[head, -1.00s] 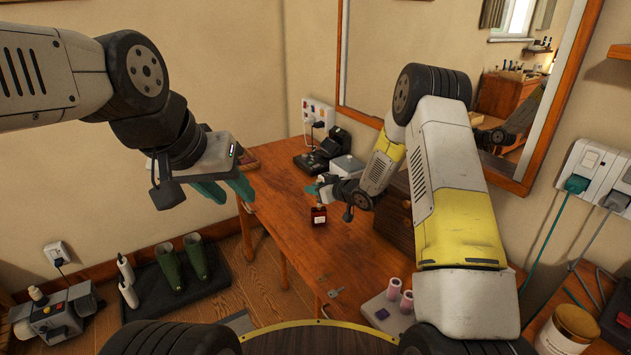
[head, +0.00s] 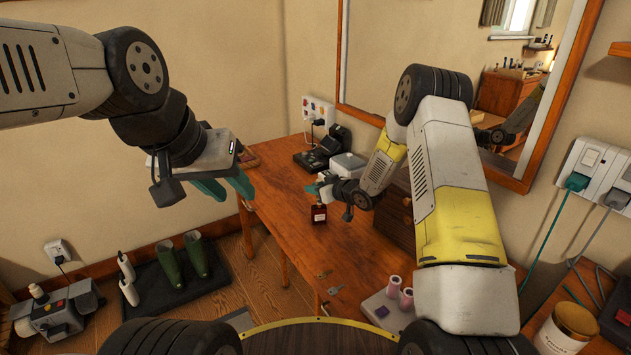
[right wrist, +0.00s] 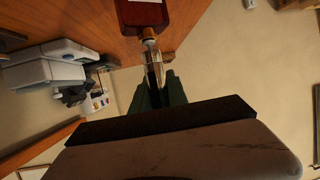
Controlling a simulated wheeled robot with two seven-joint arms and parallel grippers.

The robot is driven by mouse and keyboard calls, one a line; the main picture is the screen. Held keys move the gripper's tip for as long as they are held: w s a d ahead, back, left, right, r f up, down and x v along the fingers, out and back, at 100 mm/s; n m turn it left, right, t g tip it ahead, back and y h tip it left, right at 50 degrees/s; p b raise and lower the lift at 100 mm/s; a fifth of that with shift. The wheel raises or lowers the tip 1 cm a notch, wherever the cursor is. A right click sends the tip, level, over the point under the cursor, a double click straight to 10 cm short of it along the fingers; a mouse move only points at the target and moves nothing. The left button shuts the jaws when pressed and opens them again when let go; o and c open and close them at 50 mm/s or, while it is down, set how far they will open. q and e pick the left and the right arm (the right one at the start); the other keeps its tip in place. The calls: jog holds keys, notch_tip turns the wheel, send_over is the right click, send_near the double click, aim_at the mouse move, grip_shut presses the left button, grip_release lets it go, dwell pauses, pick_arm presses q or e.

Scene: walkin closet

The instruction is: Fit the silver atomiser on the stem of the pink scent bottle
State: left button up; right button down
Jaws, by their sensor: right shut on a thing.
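My right gripper (head: 319,189) is just above the bottle. In the right wrist view its teal fingers (right wrist: 158,92) are shut on the silver atomiser (right wrist: 152,62). The atomiser lines up with the collar and looks close to or touching it; I cannot tell whether it is seated. My left gripper (head: 226,188) is open and empty, left of the table.
A black device (head: 318,155) and a pale box (head: 347,165) stand at the table's back. A wooden drawer box (head: 393,208) stands behind my right arm.

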jog(key=shift+f, duration=0.4)
dwell(0.5)
jog(key=c, duration=1.2)
grip_release()
